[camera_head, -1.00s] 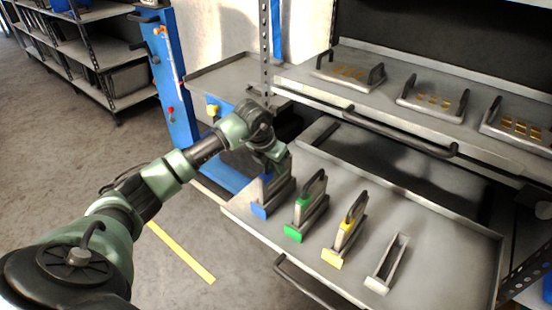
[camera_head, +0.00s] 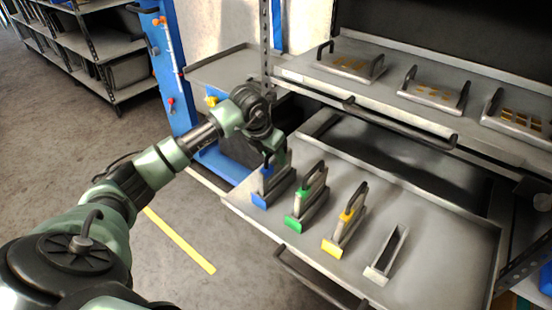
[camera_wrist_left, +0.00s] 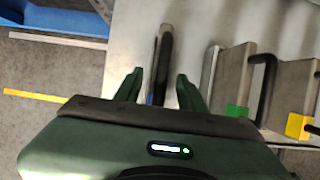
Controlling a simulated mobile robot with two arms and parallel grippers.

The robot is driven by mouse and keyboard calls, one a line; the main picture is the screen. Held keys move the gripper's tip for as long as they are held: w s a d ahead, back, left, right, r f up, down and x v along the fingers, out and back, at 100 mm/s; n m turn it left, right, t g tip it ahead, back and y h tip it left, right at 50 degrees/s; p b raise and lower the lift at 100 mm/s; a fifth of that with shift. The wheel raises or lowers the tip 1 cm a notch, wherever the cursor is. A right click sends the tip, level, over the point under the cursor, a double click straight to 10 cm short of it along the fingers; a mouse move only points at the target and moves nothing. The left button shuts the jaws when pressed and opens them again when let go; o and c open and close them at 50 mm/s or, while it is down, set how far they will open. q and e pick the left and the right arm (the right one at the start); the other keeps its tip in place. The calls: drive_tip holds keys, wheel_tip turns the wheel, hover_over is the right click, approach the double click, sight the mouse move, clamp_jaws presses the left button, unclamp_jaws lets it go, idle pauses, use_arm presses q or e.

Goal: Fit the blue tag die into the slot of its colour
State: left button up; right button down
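The blue tag die (camera_head: 268,177) stands upright at the left end of the pull-out tray, in the slot with the blue label (camera_head: 260,200). How deep it sits is partly hidden. My left gripper (camera_head: 276,158) is at the top of this die. In the left wrist view its two fingers (camera_wrist_left: 160,90) are spread, with the die's dark handle (camera_wrist_left: 164,55) between them and gaps on both sides. My right gripper is out of view.
A green-tagged die (camera_head: 312,187) and a yellow-tagged die (camera_head: 350,212) stand in the slots to the right. An empty slot (camera_head: 387,255) is farther right. The tray's right part (camera_head: 450,235) is bare. A shelf with several dies (camera_head: 430,95) stands behind.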

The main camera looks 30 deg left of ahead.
use_arm(q)
drive_tip(key=v, duration=0.9)
drive_tip(key=shift+p, duration=0.3)
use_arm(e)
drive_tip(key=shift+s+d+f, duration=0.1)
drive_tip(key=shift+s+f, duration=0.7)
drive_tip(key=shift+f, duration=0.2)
use_arm(q)
drive_tip(key=shift+f, duration=0.1)
